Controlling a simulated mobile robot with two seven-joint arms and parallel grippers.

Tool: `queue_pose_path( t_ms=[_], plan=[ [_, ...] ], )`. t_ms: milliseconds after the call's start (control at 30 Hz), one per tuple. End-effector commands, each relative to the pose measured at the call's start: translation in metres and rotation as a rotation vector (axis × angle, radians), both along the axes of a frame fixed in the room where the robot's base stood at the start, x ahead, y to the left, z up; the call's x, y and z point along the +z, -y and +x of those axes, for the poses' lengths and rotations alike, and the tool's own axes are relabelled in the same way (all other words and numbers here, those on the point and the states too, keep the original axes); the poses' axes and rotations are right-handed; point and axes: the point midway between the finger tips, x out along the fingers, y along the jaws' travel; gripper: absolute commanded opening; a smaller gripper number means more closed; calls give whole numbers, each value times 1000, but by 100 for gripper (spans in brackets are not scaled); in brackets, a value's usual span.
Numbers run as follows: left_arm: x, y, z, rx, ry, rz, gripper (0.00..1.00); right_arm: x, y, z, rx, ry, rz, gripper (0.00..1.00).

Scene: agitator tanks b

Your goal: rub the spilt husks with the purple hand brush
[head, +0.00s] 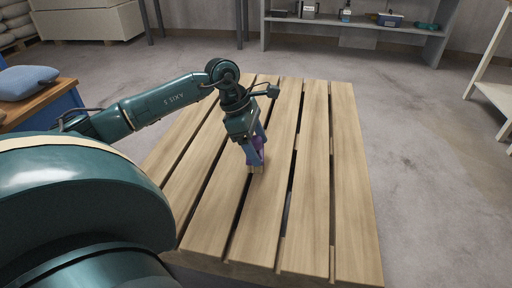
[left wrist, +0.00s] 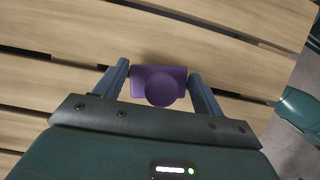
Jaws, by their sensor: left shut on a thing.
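My left gripper (head: 257,158) points down over the middle of a slatted wooden surface (head: 310,180). It is shut on the purple hand brush (head: 260,146), which is partly hidden by the fingers in the head view. A pale tan part, seemingly the bristles, shows under the fingertips at the slats; I cannot tell whether it presses on them. In the left wrist view the brush (left wrist: 158,85) sits between the two blue-grey fingers of the gripper (left wrist: 160,82), its round knob facing the camera. I cannot make out any husks. My right gripper is not in view.
Dark gaps run between the slats. A wooden-topped blue bench with a blue-grey sack (head: 26,82) stands at the left. A grey shelf (head: 350,24) with small items is at the back, and a pale stand (head: 492,90) at the right. The slats right of the gripper are clear.

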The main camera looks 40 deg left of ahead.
Motion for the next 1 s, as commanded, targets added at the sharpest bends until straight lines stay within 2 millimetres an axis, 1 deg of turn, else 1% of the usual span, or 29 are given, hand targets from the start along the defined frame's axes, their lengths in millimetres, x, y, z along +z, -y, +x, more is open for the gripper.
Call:
queue_pose_path(
  t_ms=[33, 333, 467, 567, 833, 900, 1000],
  plan=[
    [0, 0, 1, -1, 1, -1, 35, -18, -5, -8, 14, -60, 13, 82],
    [4, 0, 0, -1, 2, 0, 35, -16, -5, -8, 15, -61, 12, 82],
    [14, 0, 1, 0, 2, 0, 35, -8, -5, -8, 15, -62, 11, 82],
    [25, 0, 1, 0, 3, 1, 35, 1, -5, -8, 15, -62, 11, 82],
    [54, 0, 1, 0, 4, 0, 35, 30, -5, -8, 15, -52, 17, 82],
    [61, 0, 1, 1, 3, -1, 35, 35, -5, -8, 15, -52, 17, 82],
    [65, 0, 1, 0, 2, -1, 35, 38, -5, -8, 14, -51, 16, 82]
  ],
)
